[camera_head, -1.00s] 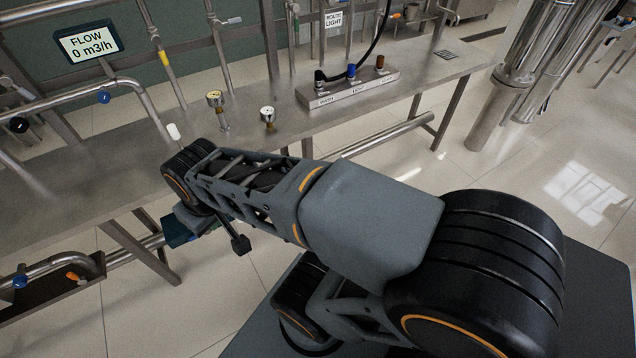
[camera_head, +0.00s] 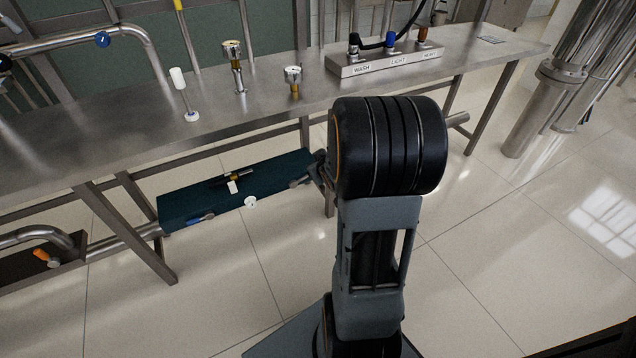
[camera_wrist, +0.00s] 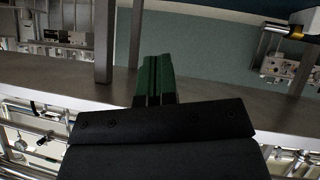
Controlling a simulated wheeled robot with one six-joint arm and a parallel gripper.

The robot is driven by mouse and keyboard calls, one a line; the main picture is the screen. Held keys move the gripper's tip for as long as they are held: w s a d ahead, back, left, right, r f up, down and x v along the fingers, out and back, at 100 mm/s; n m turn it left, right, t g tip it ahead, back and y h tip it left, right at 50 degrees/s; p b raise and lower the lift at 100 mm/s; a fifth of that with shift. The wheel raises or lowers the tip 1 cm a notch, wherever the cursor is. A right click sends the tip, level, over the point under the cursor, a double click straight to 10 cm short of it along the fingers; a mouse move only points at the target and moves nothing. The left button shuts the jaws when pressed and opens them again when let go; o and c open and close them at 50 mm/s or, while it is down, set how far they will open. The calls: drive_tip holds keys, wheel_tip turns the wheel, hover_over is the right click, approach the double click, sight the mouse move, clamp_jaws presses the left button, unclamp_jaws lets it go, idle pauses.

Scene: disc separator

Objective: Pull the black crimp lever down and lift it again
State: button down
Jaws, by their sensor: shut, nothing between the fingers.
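My gripper (camera_wrist: 154,62) shows in the wrist view as two green fingers closed together with nothing between them. The fingers are in front of a steel edge and a teal wall, and touch nothing that I can make out. In the head view my arm stands in front of the steel bench (camera_head: 130,112), and its upper part largely hides the gripper. I cannot pick out the black crimp lever with certainty in either view. A block labelled WASH, LIGHT and HEAVY (camera_head: 385,64) carries blue and brown fittings and a black hose.
A teal tray (camera_head: 185,207) holding small tools is below the bench, left of my arm. Steel columns (camera_head: 560,75) rise at right. Floor between is clear.

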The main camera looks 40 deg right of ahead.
drive_tip(key=w+d+f+b, duration=0.5)
drive_tip(key=w+f, duration=0.4)
drive_tip(key=f, duration=0.2)
drive_tip(key=shift+f+t+b, duration=0.15)
drive_tip(key=shift+t+b, duration=0.15)
drive_tip(key=shift+b, duration=0.15)
drive_tip(key=shift+s, duration=0.1)
drive_tip(key=shift+d+f+b, duration=0.2)
drive_tip(key=shift+d+f, duration=0.15)
drive_tip(key=shift+f, duration=0.25)
drive_tip(key=shift+d+f+b, duration=0.2)
drive_tip(key=shift+d+f, duration=0.1)
drive_tip(key=shift+f, duration=0.25)
drive_tip(key=shift+r, duration=0.1)
